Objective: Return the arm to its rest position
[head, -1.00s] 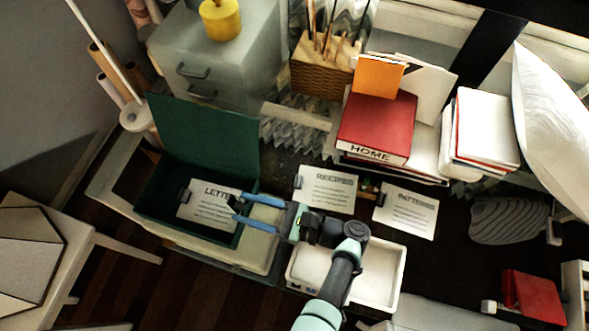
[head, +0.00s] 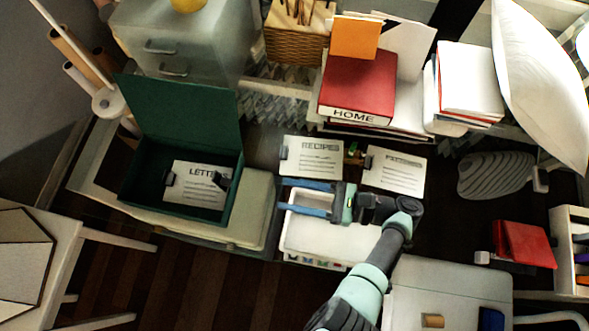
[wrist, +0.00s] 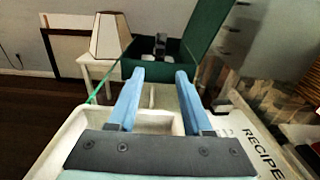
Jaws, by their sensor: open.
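My gripper (head: 281,194) is open and empty. In the head view its two blue fingers point left, above the white tray (head: 345,243) and just below the card labelled RECIPES (head: 312,158). In the wrist view the open fingers (wrist: 160,76) point toward the dark green box (wrist: 188,50), with clear space between them. In the head view the green box (head: 185,120) stands open to the left of my gripper, with a card labelled LETTERS (head: 196,186) and a black clip inside it.
A partly blurred card (head: 395,171) lies right of the RECIPES card. A red HOME book (head: 357,88), a wicker holder (head: 296,45) and a grey drawer unit (head: 178,45) stand at the back. A red object (head: 524,245) is at right. A white side table (head: 72,262) stands at left.

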